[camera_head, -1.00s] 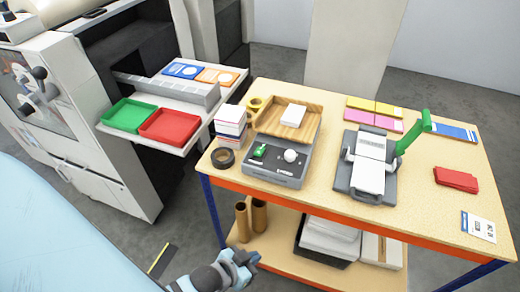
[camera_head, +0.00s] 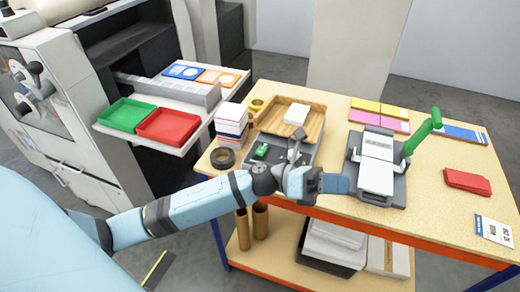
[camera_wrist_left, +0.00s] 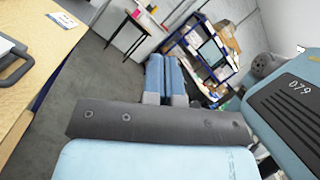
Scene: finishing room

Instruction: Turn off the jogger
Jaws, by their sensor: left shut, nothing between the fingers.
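The jogger is a wooden tray (camera_head: 309,121) on a grey control base (camera_head: 252,165) at the table's left end, holding a white paper stack (camera_head: 296,114). A small green switch (camera_head: 262,151) shows on the base's left side. The base's right and front parts are hidden behind my left wrist, and its white knob does not show. My left gripper (camera_head: 336,184) is shut and empty, pointing right, in front and to the right of the base. Its closed fingers also show in the left wrist view (camera_wrist_left: 166,77). My right gripper is not in view.
A grey press-like device (camera_head: 382,160) with a green lever (camera_head: 422,132) stands just right of my left gripper. A tape roll (camera_head: 222,158) and a stack of pads (camera_head: 231,121) sit left of the jogger. Red cards (camera_head: 467,181) lie at the right.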

